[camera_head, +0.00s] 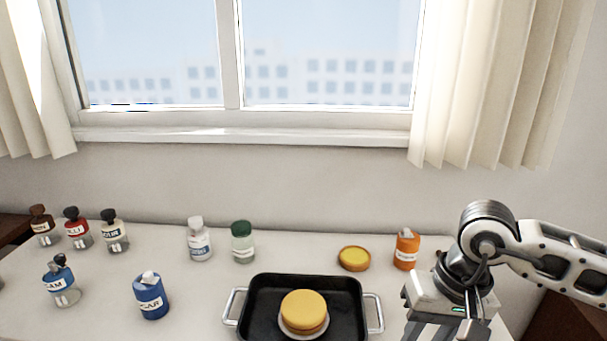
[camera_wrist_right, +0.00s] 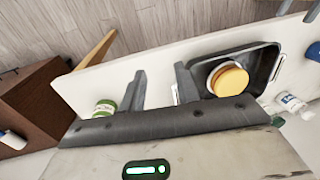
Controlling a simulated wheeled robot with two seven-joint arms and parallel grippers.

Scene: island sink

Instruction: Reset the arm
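My right arm comes in from the right in the head view, and its gripper (camera_head: 445,332) hangs over the right part of the counter, beside the black tray. Its fingertips are cut off by the lower edge there. In the right wrist view the two fingers of this gripper (camera_wrist_right: 160,88) stand apart with nothing between them.
A black tray (camera_head: 262,290) holds a yellow round stack (camera_head: 304,309). An orange jar (camera_head: 407,250) and a yellow disc (camera_head: 354,258) lie behind it. A blue jar (camera_head: 151,297) and several bottles stand left. A window (camera_head: 240,60) is behind.

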